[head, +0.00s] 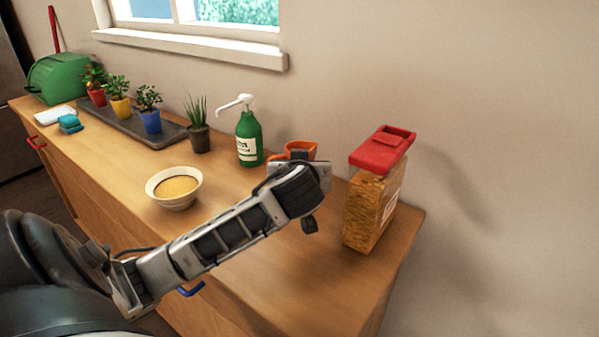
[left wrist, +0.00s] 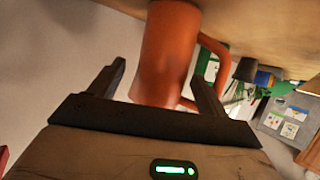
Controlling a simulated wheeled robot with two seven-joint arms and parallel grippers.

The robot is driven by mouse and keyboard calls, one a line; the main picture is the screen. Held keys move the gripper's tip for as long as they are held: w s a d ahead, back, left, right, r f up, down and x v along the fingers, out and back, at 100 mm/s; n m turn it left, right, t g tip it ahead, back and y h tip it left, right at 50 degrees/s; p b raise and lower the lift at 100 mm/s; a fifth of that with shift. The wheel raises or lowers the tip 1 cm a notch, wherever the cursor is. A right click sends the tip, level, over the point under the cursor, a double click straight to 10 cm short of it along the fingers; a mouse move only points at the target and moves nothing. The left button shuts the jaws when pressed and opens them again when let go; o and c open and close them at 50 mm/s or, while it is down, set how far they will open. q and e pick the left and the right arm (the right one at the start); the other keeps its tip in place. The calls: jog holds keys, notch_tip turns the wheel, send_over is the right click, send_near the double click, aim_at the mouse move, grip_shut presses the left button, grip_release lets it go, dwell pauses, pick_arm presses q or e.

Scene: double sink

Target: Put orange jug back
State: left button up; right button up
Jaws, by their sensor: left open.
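The orange jug (head: 300,147) stands on the wooden counter near the wall, mostly hidden behind my left arm in the head view; only its upper part shows. In the left wrist view the orange jug (left wrist: 168,55) fills the middle, with its handle on the right side. My left gripper (left wrist: 162,75) is open, with one finger on each side of the jug's body. I cannot tell whether either finger touches it. In the head view the left gripper (head: 297,166) is just in front of the jug, its fingers hidden. My right gripper is in neither view.
A green pump bottle (head: 248,140) stands left of the jug. A red-lidded container (head: 372,205) stands to the right. A bowl of yellow food (head: 174,188) is at the front left. Potted plants (head: 150,112) line a dark tray. Counter (head: 330,285) is clear at the front right.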

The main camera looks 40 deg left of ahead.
pick_arm(q)
jog(key=v, duration=0.9)
jog(key=shift+s+d+r, duration=0.15)
jog(key=shift+s+d, duration=0.05)
